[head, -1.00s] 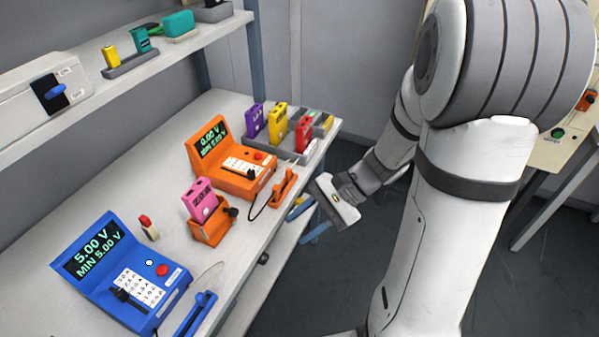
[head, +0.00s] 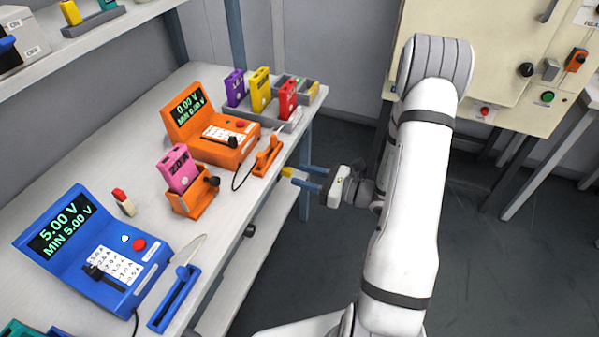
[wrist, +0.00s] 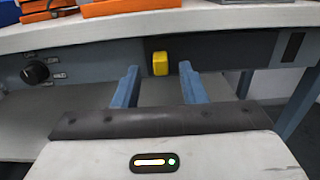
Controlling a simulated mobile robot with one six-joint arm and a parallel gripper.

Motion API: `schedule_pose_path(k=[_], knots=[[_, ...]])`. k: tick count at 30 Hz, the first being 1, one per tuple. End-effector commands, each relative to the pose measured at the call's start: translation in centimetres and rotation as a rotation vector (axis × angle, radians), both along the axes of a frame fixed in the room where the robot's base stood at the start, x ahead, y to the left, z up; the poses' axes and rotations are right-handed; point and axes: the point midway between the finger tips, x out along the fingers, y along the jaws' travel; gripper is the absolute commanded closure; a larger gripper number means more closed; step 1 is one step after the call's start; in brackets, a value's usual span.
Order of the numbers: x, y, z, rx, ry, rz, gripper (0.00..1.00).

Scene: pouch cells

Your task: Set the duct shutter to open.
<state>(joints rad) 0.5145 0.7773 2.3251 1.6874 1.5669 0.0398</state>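No part in view is legibly labelled as the duct shutter, so I cannot tell which one it is. A yellow block-shaped handle (wrist: 160,63) sits on a dark strip in the bench's front rail in the wrist view. It also shows at the bench edge in the head view (head: 287,172). My gripper (head: 298,175) is open, its two blue fingers pointing at the rail. In the wrist view my gripper (wrist: 159,76) has the yellow handle framed between its fingertips, nothing held; contact is not clear.
A black knob (wrist: 35,72) is on the rail to the left. The bench top (head: 150,225) overhangs above, with an orange device (head: 205,150) and a blue device (head: 85,290). A beige panel (head: 460,60) with knobs stands at right. Floor beside the bench is clear.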

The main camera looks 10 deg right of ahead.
Motion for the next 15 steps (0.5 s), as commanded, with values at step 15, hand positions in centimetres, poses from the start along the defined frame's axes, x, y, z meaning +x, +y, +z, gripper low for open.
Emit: schedule_pose_path(k=[15], knots=[[2.0,2.8,0.0,-0.001,-0.001,0.002,0.62]])
